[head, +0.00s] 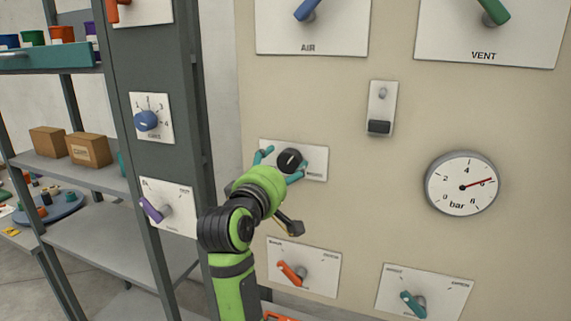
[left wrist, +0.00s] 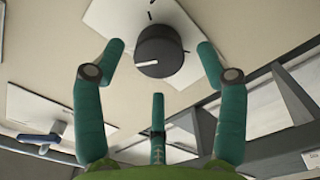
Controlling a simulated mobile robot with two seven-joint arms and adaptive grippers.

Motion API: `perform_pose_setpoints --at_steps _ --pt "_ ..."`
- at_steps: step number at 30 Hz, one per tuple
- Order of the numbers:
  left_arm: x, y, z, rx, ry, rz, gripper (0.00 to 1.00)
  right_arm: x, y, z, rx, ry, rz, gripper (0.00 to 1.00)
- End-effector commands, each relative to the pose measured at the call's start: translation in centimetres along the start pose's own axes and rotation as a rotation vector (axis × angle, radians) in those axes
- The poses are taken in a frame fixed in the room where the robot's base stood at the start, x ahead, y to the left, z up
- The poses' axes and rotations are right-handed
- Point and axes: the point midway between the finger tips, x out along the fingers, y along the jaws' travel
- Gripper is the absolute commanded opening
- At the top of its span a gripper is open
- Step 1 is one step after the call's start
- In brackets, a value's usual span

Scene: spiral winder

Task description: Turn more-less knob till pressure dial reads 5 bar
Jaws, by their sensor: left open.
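The more-less knob (head: 290,160) is black and round, on a white plate (head: 316,163) in the middle of the beige panel. In the left wrist view the knob (left wrist: 158,52) shows a white pointer line toward the left, slightly down. My left gripper (head: 279,164) is open in front of it. Its teal fingers stand on either side of the knob with gaps, and a third finger is below. The pressure dial (head: 462,183) is at the right. Its red needle points right and slightly up, about midway between 4 and 6. My right gripper is not in view.
An orange lever (head: 292,272) and a teal lever (head: 413,304) sit on plates below. A black switch (head: 380,127) is above right. A grey post at left carries a blue knob (head: 146,121) and a purple lever (head: 152,210). Shelves with boxes (head: 88,150) stand farther left.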

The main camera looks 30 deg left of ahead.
Motion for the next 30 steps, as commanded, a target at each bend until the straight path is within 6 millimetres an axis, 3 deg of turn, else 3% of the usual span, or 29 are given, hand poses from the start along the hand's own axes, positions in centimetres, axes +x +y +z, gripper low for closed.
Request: perform_pose_setpoints --at_steps 6,10,27,30 --pt "-3.5 0.0 -0.2 -0.001 0.003 0.002 0.73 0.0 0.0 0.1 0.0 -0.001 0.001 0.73" --pt "-4.6 0.0 -0.2 -0.001 0.003 0.002 0.73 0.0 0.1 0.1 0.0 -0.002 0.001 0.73" --pt "-4.8 0.0 -0.2 0.0 0.002 0.002 0.73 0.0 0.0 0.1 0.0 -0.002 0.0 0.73" --pt "-4.8 -0.8 0.4 0.031 -0.012 -0.019 0.73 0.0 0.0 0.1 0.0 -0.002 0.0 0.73"
